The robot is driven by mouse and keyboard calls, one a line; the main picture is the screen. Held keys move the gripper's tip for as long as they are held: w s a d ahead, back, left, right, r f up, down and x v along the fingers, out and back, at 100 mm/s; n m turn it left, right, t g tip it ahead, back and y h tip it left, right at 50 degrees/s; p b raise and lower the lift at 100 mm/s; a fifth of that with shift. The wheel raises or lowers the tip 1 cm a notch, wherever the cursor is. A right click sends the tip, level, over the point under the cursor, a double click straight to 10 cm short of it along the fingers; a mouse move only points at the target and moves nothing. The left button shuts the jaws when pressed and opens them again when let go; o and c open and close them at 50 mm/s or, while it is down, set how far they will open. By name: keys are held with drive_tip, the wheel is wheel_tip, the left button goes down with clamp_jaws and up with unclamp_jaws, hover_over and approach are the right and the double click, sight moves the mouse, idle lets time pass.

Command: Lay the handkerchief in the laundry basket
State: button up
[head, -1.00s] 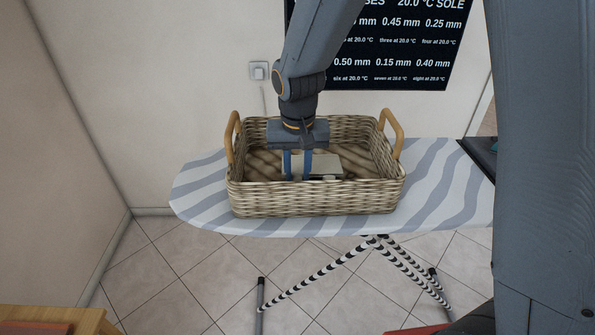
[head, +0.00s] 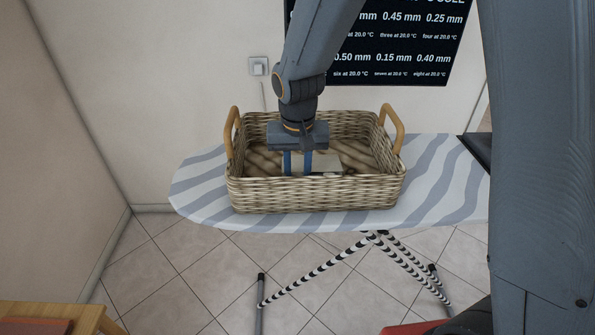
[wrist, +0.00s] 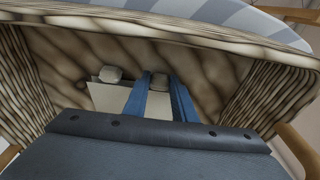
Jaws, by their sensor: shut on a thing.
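The laundry basket (head: 315,195) is a woven, light brown wicker basket with two wooden handles. It stands upright on the ironing board. My gripper (head: 297,165) reaches down inside it, with both blue fingers below the rim. The handkerchief (head: 328,163) is a pale cream cloth low in the basket, and my gripper is shut on it. In the wrist view the handkerchief (wrist: 108,100) shows left of the fingers (wrist: 158,88), with a rounded greyish bit at its top and another between the fingers. The front wall hides its lower edge in the head view, so contact with the basket floor is unclear.
The striped ironing board (head: 440,185) has bare cloth left and right of the basket. A dark flat thing (head: 478,150) lies at its right end. A black chart (head: 400,55) and a switch (head: 258,66) are on the wall behind. A wooden table corner (head: 90,317) is at lower left.

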drive_tip(key=shift+f, duration=0.15)
drive_tip(key=o, duration=1.1)
drive_tip(key=shift+c, duration=0.2)
wheel_tip(320, 180, up, 22)
drive_tip(key=p, duration=1.5)
